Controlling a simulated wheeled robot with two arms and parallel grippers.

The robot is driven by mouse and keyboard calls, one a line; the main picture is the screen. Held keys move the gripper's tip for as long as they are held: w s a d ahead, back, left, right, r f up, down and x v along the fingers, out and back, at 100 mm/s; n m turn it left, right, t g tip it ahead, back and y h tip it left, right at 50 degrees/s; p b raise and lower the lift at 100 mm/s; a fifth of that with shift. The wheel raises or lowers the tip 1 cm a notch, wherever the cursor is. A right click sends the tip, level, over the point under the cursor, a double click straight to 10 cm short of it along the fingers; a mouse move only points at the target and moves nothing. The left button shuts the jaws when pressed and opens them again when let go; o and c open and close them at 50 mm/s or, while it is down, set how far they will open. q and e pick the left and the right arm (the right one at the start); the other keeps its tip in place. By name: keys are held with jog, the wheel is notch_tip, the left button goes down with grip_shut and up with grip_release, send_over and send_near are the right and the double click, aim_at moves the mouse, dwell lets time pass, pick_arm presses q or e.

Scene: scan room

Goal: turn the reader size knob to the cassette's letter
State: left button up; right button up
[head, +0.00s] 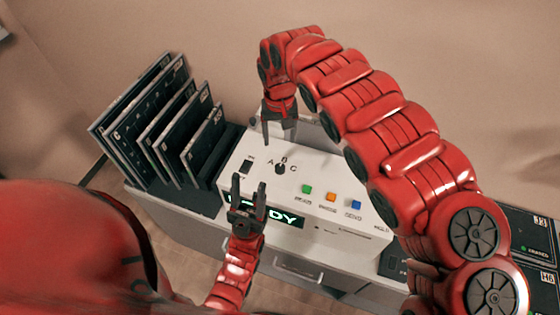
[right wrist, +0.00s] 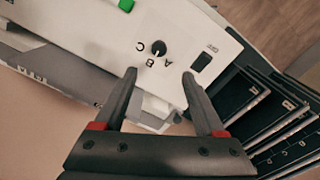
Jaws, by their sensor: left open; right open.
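The reader (head: 345,216) is a white box with a small dark round size knob (head: 280,168), ringed by the letters A, B and C. The knob (right wrist: 159,47) also shows in the right wrist view; its pointer is too small to read surely. My right gripper (head: 280,138) is open and empty, just behind the knob and apart from it. In the right wrist view its fingertips (right wrist: 160,75) stand either side of the letters. My left gripper (head: 249,182) is open and empty in front of the knob, hiding part of the lit display. Which cassette (head: 145,115) counts is unclear.
Several dark cassettes stand in a rack at the left end of the reader. Green, orange (head: 332,197) and blue buttons line the panel, with a black switch (head: 246,166) left of the knob. Dark labelled panels (head: 530,235) lie at the far right.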

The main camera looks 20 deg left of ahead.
aim_at(280, 167)
notch_tip(280, 167, down, 12)
jog(key=p, duration=0.3)
jog(key=shift+w+a+f, duration=0.1)
jog(key=shift+w+f, duration=0.05)
jog(key=shift+f, duration=0.1)
jog(key=shift+f+p, duration=0.3)
jog(key=shift+f, duration=0.3)
grip_shut()
